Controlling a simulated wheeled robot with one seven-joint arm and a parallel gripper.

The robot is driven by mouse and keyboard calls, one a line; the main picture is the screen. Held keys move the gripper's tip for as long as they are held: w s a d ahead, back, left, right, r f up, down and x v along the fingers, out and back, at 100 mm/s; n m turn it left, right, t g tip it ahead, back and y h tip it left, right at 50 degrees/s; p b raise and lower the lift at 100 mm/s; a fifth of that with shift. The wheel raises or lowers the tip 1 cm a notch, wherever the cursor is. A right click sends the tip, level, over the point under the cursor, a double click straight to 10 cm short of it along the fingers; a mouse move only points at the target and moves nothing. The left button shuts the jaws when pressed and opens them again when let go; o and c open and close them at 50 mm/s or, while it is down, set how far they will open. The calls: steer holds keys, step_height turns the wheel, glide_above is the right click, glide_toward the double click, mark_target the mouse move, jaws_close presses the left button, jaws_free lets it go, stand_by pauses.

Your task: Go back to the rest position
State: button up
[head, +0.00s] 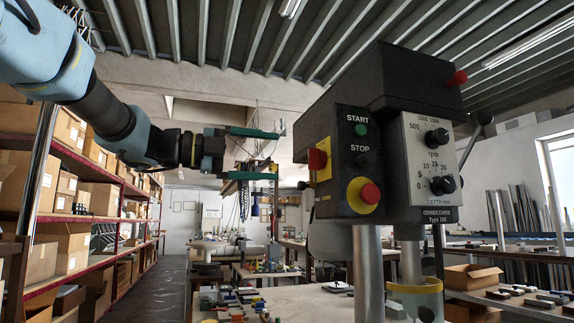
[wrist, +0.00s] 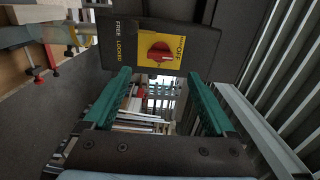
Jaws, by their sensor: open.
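My gripper (head: 282,153) is open and empty, with green fingers, in the air left of a black machine head (head: 385,90) in the head view. In the wrist view my gripper (wrist: 158,100) has its two green fingers apart, with nothing between them. A red rotary switch (wrist: 160,52) on a yellow plate sits just beyond the fingertips. It also shows in the head view as a red knob (head: 317,160) on the machine's left side. I cannot tell whether the fingers touch the machine.
The machine's front has a green START button (head: 360,130), a red stop button (head: 369,194) and a dial panel (head: 430,165). Shelves with cardboard boxes (head: 70,130) line the left. A workbench (head: 290,300) with small parts stands below. The aisle (head: 150,285) on the left is clear.

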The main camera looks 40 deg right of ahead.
steer(key=shift+v, duration=0.85)
